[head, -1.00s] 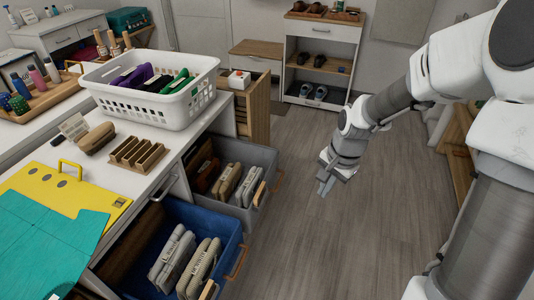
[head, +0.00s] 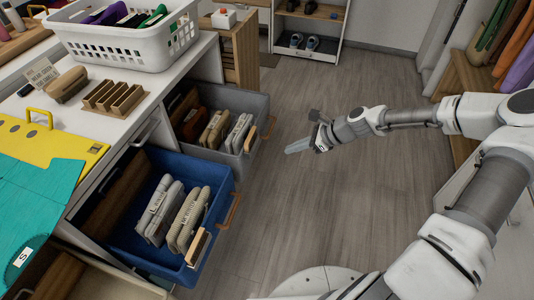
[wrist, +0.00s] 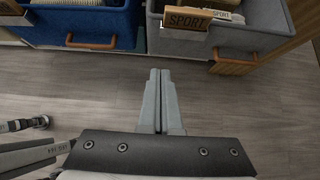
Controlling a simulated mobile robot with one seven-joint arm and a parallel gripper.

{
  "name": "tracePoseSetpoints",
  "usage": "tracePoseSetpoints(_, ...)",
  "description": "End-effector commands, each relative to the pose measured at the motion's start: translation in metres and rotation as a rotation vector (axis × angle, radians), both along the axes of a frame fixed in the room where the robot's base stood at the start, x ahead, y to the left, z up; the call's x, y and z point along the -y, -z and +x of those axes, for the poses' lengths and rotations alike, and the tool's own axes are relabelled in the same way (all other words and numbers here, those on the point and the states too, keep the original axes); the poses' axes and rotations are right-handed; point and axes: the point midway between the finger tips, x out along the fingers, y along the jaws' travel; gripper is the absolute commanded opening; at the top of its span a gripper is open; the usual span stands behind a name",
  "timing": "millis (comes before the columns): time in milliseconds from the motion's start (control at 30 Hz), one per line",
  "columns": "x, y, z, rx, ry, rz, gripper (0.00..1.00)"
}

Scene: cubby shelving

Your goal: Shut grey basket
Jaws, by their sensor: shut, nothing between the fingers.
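The grey basket (head: 252,100) is pulled out from the white counter and holds folded pouches. It has a wooden handle (head: 269,126) and a tag (head: 250,139) on its front. In the wrist view its grey front (wrist: 236,43) is at the upper right, with a "SPORT" tag (wrist: 187,20) and the wooden handle (wrist: 235,61). My gripper (head: 288,150) is to the right of the basket in the head view, over the floor and apart from it.
A blue basket (head: 213,178) is also pulled out, nearer than the grey one. A wooden drawer (head: 239,52) is open beyond the grey basket. A white laundry basket (head: 130,42) stands on the counter (head: 160,84). The floor (head: 330,200) around my gripper is clear.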

Motion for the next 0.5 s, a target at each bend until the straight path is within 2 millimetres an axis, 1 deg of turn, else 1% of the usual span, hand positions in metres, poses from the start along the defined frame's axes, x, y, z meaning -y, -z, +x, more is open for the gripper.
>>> tracePoseSetpoints(167,-0.017,0.019,0.005,0.0,-0.005,0.001,0.0)
tracePoseSetpoints(500,-0.067,0.069,0.023,0.0,-0.007,-0.001,0.0)
